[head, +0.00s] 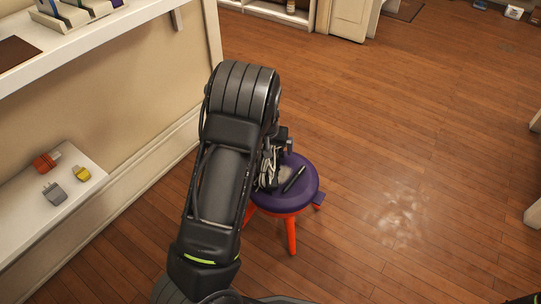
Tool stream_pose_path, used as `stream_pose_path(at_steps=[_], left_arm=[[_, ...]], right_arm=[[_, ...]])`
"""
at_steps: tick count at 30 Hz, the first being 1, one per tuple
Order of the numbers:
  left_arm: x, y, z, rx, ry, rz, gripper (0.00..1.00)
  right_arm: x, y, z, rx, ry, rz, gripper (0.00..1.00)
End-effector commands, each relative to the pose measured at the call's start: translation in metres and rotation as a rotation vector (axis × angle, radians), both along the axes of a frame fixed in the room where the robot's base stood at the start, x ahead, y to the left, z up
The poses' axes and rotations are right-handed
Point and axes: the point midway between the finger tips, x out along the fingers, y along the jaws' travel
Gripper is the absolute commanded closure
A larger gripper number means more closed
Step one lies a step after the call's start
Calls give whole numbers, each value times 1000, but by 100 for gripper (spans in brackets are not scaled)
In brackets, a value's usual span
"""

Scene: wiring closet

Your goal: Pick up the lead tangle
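The lead tangle (268,168), a bundle of pale and dark cords, is at the left side of a round purple stool top (299,203). My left arm covers part of it. My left gripper (279,148) is at the tangle, just beyond my arm. Its fingers are mostly hidden, so I cannot tell whether they are open, shut or touching the cords. My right gripper is not in view.
A dark pen-like object (294,180) and a greyish item (285,173) lie on the stool. A low white shelf (25,225) at left holds an orange plug (46,162), a grey plug (54,194) and a yellow plug (81,174). Wooden floor (420,150) right of the stool is clear.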

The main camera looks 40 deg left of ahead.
Motion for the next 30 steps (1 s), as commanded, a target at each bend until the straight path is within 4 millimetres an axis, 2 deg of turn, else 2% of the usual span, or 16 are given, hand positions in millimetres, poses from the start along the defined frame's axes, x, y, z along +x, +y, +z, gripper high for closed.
stream_pose_path(at_steps=[6, 30], left_arm=[[0, 0, 0, 0, 0, 0, 0], [0, 0, 0, 0, 0, 0, 65]], right_arm=[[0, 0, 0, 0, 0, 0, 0], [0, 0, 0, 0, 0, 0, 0]])
